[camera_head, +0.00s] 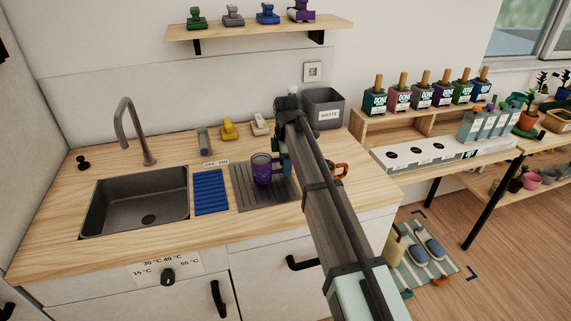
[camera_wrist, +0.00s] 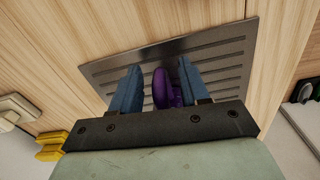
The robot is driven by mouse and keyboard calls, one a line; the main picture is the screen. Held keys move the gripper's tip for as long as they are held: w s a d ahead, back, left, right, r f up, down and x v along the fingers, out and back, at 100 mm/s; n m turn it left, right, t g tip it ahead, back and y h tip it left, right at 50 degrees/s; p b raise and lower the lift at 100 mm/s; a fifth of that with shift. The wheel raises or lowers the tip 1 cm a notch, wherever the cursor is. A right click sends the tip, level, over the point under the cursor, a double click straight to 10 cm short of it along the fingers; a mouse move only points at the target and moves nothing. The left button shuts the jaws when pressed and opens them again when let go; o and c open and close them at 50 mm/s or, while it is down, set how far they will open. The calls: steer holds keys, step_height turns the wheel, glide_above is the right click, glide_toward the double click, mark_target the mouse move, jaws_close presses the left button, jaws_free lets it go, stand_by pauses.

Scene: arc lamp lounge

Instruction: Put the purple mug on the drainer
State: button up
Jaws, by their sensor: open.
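The purple mug (camera_head: 262,169) stands upright on the grey ribbed drainer (camera_head: 245,200), to the right of the blue ribbed mat. In the wrist view the mug's purple handle (camera_wrist: 160,88) shows between my fingers, with the drainer (camera_wrist: 215,52) beneath it. My gripper (camera_wrist: 155,88) is open, with a blue finger on each side of the handle and gaps visible. In the head view my gripper (camera_head: 284,163) is just right of the mug, mostly hidden by my arm. Most of the mug body is hidden in the wrist view.
A sink (camera_head: 135,198) and blue mat (camera_head: 210,192) lie to the left. Behind stand a yellow stamp-like object (camera_head: 229,130), a pale one (camera_head: 260,124) and a grey waste bin (camera_head: 323,108). An orange-brown mug (camera_head: 341,170) is partly hidden right of my arm.

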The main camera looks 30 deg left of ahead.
steer(key=shift+r, duration=0.1)
step_height(320, 180, up, 12)
steer(key=shift+s+d+r, duration=0.1)
steer(key=shift+d, duration=0.05)
stand_by(0.4)
